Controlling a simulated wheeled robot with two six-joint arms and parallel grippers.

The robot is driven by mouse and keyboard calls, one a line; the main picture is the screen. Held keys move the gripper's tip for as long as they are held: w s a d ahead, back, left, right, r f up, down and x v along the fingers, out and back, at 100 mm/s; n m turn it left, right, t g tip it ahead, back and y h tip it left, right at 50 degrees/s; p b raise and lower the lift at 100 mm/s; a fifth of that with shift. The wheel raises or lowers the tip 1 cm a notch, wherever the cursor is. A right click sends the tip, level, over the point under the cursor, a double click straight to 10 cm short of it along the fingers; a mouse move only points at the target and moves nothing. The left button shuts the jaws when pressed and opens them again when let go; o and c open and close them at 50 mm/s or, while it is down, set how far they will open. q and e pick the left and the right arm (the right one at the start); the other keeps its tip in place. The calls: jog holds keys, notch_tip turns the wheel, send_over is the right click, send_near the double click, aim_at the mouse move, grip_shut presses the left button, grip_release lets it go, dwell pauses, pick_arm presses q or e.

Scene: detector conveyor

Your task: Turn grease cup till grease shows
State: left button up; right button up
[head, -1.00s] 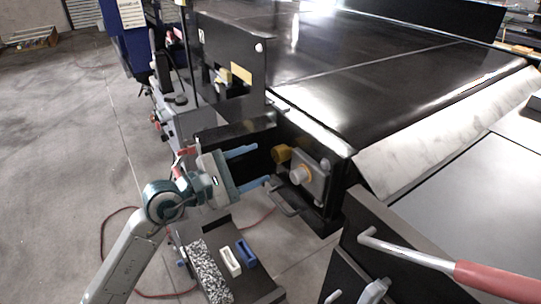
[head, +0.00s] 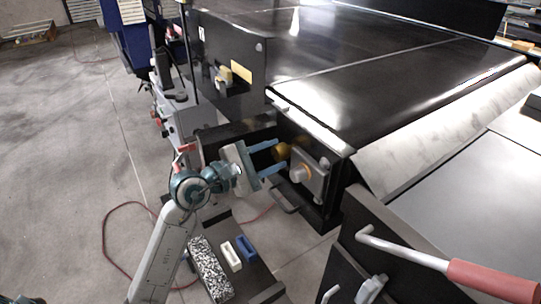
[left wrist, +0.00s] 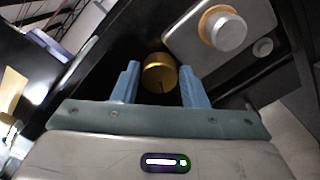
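The grease cup is a brass-coloured cylinder (head: 282,151) on the dark end frame of the conveyor. It also shows in the left wrist view (left wrist: 160,73). My left gripper (head: 280,156) is open, its two blue fingers pointing at the cup. In the left wrist view the fingertips lie on both sides of the cup's near part, with gaps left and right. I cannot tell whether grease shows. My right gripper is not in view.
A grey bearing plate with a silver and orange shaft end (head: 301,173) sits just right of the cup. A dark handle (head: 285,200) juts out below. A shelf (head: 254,284) holds a speckled block, a white block and a blue block. A red-handled bar (head: 495,281) is at lower right.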

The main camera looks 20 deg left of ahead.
pick_arm(q)
jog(key=c, duration=0.5)
jog(key=shift+f+b, duration=0.2)
jog(key=shift+b, duration=0.3)
jog(key=m+b, duration=0.3)
jog(key=b, duration=0.2)
jog(key=shift+f, duration=0.2)
jog(key=shift+r+m+b, duration=0.2)
jog(key=shift+m+b, duration=0.6)
jog(key=shift+b, duration=0.3)
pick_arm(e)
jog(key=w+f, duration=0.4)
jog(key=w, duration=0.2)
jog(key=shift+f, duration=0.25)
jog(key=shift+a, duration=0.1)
pick_arm(q)
jog(key=o, duration=1)
jog(key=shift+r, duration=0.1)
jog(key=shift+s, duration=0.1)
